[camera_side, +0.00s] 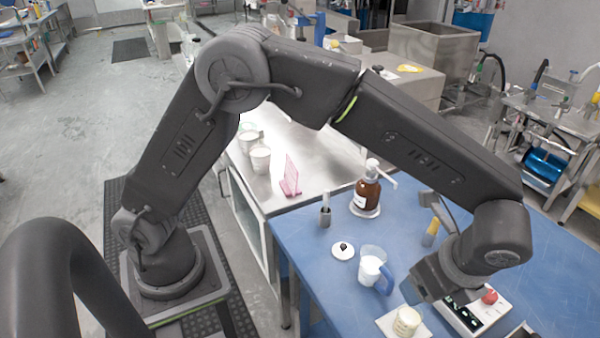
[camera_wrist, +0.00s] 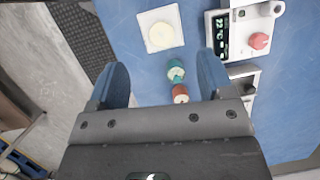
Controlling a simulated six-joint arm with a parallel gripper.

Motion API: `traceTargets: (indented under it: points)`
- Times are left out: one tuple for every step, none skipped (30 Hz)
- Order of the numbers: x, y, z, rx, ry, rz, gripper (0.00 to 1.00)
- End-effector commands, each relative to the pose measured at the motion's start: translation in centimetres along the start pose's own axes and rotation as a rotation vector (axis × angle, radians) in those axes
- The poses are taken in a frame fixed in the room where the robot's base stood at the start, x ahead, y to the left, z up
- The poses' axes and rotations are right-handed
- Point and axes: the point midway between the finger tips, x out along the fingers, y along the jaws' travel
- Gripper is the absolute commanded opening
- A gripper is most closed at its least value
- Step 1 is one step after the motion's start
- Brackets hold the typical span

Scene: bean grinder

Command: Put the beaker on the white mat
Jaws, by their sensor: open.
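A small clear beaker (camera_side: 407,321) with pale cream contents stands upright on the white mat (camera_side: 385,322) at the table's front edge. In the wrist view, the beaker (camera_wrist: 161,35) is seen from above, inside the edges of the white mat (camera_wrist: 148,17). My gripper (camera_side: 420,288) is over the blue table, behind and above the beaker. In the wrist view, my gripper's two fingers (camera_wrist: 162,78) are wide apart with nothing held. The beaker lies beyond the fingertips, apart from them.
A device with a display and red knob (camera_side: 489,297) stands right of the mat. A jug with a blue handle (camera_side: 370,266) and a brown pump bottle (camera_side: 368,190) stand farther back. A small teal and red-brown item (camera_wrist: 177,79) shows between the fingers.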

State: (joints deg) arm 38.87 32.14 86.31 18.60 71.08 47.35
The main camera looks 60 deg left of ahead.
Motion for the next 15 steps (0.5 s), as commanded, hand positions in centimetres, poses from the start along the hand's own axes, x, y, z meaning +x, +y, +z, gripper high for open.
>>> traceTargets:
  points:
    - [-1.4, 0.0, 2.5, -0.091, 0.034, -0.007, 0.74]
    - [-2.0, 0.1, 3.9, -0.149, 0.054, -0.01, 0.74]
    - [-2.8, 0.4, 5.9, -0.232, 0.082, -0.013, 0.74]
    - [-3.4, 0.7, 7.3, -0.296, 0.104, -0.015, 0.74]
    - [-3.9, 1.1, 8.8, -0.361, 0.125, -0.017, 0.74]
    - [-4.5, 1.7, 10.6, -0.446, 0.154, -0.02, 0.74]
    - [-4.9, 2.2, 11.9, -0.511, 0.175, -0.022, 0.74]
    - [-5.3, 2.8, 13.1, -0.575, 0.196, -0.024, 0.74]
    - [-5.8, 3.6, 14.7, -0.661, 0.224, -0.028, 0.74]
    - [-6.0, 4.3, 15.8, -0.725, 0.246, -0.031, 0.74]
    - [-6.3, 5.0, 16.9, -0.788, 0.267, -0.034, 0.74]
    - [-6.5, 6.0, 18.3, -0.873, 0.295, -0.038, 0.74]
    - [-6.6, 6.8, 19.2, -0.937, 0.317, -0.041, 0.74]
    - [-6.7, 7.7, 20.1, -1.001, 0.337, -0.045, 0.74]
    - [-6.8, 8.8, 21.1, -1.085, 0.367, -0.05, 0.74]
